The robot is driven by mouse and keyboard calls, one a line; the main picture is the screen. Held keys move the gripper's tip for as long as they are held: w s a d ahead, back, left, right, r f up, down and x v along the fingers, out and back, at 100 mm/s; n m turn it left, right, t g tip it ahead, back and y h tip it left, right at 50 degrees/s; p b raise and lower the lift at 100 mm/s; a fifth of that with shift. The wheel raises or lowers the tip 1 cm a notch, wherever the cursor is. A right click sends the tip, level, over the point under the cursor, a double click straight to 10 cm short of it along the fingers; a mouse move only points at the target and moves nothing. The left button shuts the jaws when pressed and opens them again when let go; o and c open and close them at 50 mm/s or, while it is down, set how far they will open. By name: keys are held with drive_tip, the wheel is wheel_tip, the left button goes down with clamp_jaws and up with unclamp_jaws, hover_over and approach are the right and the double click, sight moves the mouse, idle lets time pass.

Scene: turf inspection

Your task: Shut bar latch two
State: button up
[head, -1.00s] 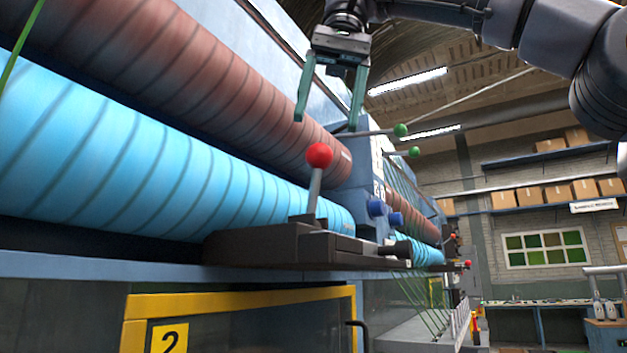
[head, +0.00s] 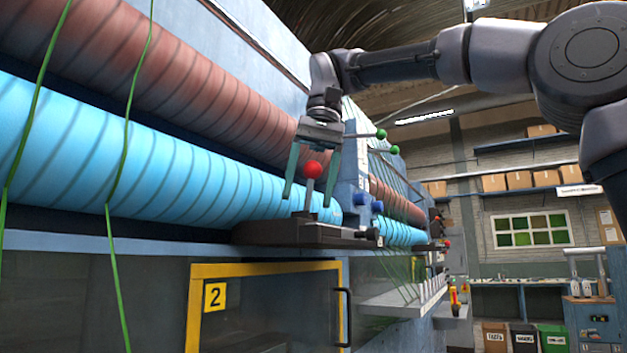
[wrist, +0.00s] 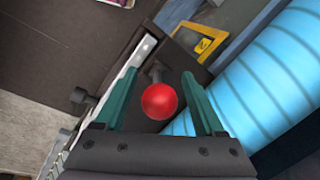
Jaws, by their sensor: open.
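The bar latch has a red ball knob (head: 313,169) on a short grey lever, which stands up from a dark latch base (head: 275,232) on the machine's ledge. A yellow-framed panel marked 2 (head: 215,296) is below it. My gripper (head: 311,205) is open and points down, with its green fingers on either side of the knob and lever in the head view. In the wrist view the red knob (wrist: 159,101) shows between the two open fingers. I cannot tell whether either finger touches it.
A blue roller (head: 150,165) and a brown roller (head: 190,80) run behind the latch. Green-knobbed levers (head: 381,134) stick out just right of my gripper. Green strands hang at the left.

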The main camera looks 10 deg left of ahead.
drive_tip(key=shift+f, duration=0.1)
clamp_jaws()
idle(1.4)
